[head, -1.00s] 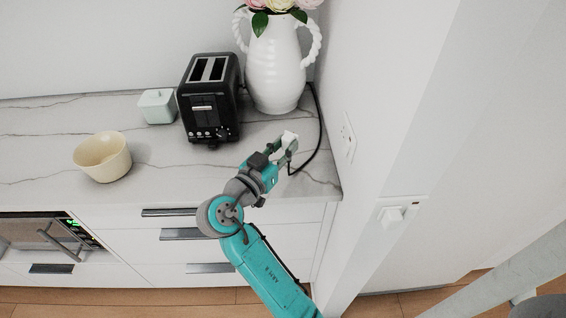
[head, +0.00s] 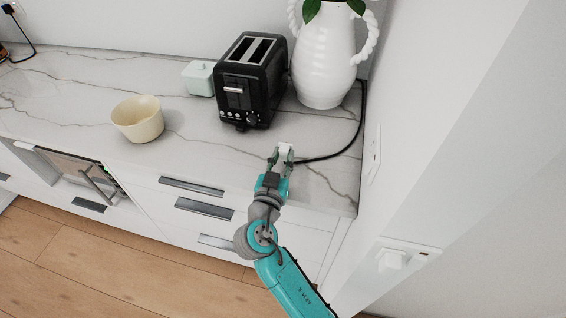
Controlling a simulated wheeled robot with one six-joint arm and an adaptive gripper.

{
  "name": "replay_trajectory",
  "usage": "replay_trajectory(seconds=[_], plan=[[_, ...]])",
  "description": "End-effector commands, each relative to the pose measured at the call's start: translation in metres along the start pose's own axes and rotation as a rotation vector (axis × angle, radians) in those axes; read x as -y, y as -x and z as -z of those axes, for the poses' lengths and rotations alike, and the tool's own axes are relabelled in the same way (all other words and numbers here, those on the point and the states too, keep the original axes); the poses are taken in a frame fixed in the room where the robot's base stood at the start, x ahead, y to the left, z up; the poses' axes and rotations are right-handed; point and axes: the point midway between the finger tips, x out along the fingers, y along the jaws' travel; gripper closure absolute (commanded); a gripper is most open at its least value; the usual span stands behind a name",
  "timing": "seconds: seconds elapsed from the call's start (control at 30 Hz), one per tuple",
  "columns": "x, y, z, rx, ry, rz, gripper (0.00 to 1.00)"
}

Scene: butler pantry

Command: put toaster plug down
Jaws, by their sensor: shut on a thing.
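Whether the plug touches the counter I cannot tell. The cord runs right and back along the wall, passing behind the vase. The black toaster (head: 250,82) stands upright on the counter, behind and to the left of my gripper.
A white vase (head: 325,62) stands right of the toaster, near the side wall with its outlet (head: 374,153). A pale green box (head: 199,78) and a cream bowl (head: 138,119) are to the left. The counter (head: 200,146) is clear between bowl and gripper.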

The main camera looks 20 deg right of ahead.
Motion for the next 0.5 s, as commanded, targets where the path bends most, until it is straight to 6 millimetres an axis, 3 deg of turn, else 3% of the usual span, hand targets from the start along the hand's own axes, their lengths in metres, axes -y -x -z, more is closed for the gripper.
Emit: replay_trajectory(seconds=[0.2,0.5], plan=[[0.0,0.0,-0.022,0.0,0.001,0.0,1.0],[0.0,0.0,-0.023,0.0,0.001,0.0,1.0]])
